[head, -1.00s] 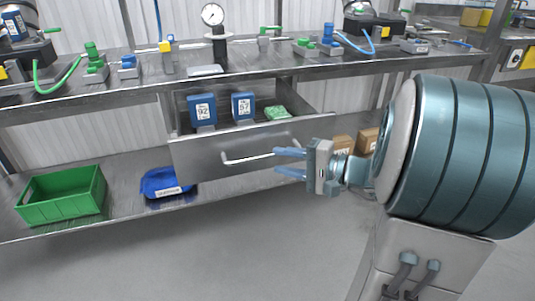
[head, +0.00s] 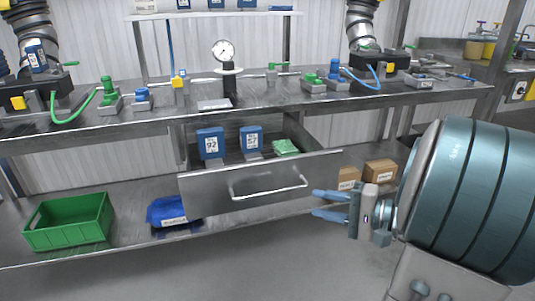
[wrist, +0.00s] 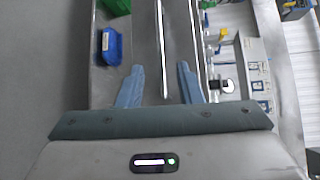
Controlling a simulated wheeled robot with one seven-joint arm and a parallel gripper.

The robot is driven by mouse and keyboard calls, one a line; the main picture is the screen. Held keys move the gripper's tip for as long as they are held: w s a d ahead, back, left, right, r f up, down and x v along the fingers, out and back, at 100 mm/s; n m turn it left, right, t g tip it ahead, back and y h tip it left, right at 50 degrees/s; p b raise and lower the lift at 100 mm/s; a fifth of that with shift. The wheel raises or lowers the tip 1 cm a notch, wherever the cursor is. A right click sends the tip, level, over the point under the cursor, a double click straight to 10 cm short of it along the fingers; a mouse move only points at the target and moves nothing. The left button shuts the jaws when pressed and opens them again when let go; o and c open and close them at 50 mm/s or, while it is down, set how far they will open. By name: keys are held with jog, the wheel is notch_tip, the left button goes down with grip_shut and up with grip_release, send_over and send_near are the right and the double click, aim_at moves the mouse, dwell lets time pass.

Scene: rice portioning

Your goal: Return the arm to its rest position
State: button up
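My gripper (head: 316,203) is open and empty, just right of the handle (head: 268,188) of the open drawer (head: 205,192) in the head view. Its two blue fingers point left and stand apart. In the wrist view my gripper (wrist: 160,67) shows its spread fingers with a long metal edge visible between them and nothing held. My teal arm fills the right side of the head view. The drawer holds a blue box marked 92 (head: 210,143), another blue box (head: 251,142) and a green packet (head: 285,147).
A green crate (head: 68,222) and a blue item with a white label (head: 168,211) are on the lower shelf. Brown boxes (head: 380,171) stand behind my gripper. The steel bench (head: 300,112) above carries valves and a gauge (head: 223,51). Floor in front is clear.

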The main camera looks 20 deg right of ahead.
jog(key=s+a+r+n+g+h+p, duration=0.5)
jog(key=s+a+r+g+p, duration=0.6)
jog(key=p, duration=0.6)
notch_tip(320, 180, up, 13)
jog(key=n+t+h+p, duration=0.2)
jog(key=n+h+p, duration=0.2)
jog(key=p, duration=0.9)
jog(key=h, duration=0.3)
jog(key=shift+w+d+n+t+p, duration=0.25)
jog(key=shift+w+n+t+p, duration=0.1)
jog(key=shift+w+n+t, duration=0.05)
